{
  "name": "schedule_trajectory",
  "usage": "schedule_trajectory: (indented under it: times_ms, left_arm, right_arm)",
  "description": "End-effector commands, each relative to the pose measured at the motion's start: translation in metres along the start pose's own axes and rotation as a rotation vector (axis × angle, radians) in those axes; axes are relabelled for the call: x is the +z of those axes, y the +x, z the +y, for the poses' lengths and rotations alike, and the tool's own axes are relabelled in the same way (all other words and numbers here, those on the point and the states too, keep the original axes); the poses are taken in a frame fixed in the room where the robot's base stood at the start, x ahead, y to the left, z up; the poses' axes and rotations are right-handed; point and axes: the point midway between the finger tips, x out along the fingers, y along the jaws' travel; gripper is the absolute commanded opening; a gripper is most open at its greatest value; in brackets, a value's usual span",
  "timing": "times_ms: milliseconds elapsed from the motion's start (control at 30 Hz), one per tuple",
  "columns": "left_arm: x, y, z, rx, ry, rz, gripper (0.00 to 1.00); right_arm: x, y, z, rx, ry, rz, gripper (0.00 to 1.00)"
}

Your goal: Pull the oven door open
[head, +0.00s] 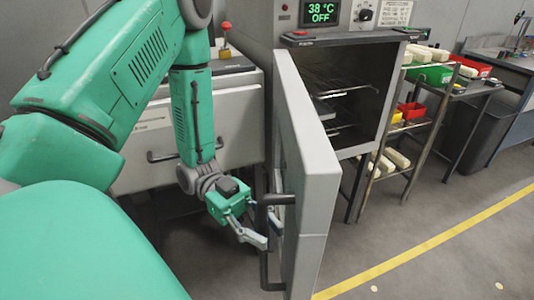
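The grey oven (345,58) stands at the centre with its display reading 38 °C OFF. Its door (306,165) stands open at a wide angle, edge toward me, and the dark inside with wire racks (325,85) shows. A dark bar handle (265,255) is on the door's left-hand face. My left gripper (265,232) is at the handle, with its fingers apart and one finger on each side of the bar as seen here. Whether they touch the bar I cannot tell. My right gripper is not in view.
A grey drawer cabinet (150,135) stands left of the oven. A shelf rack (408,135) with coloured bins and pale blocks stands on the right, near a dark waste bin (485,138). The floor right of the door is clear, crossed by a yellow line (430,243).

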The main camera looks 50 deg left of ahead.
Motion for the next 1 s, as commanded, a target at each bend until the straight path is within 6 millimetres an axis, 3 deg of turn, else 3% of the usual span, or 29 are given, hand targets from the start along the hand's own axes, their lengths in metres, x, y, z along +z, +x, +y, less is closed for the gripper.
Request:
schedule_trajectory:
  times_ms: [467, 800, 1000]
  left_arm:
    - [0.002, -0.007, 0.003, 0.005, -0.005, -0.006, 0.36]
    - [0.003, -0.079, 0.001, 0.003, -0.004, -0.004, 0.36]
    - [0.004, -0.111, 0.000, 0.004, -0.005, -0.001, 0.36]
  right_arm:
    - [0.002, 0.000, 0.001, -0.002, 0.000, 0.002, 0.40]
    - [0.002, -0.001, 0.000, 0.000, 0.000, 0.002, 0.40]
    - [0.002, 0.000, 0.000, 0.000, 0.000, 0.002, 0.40]
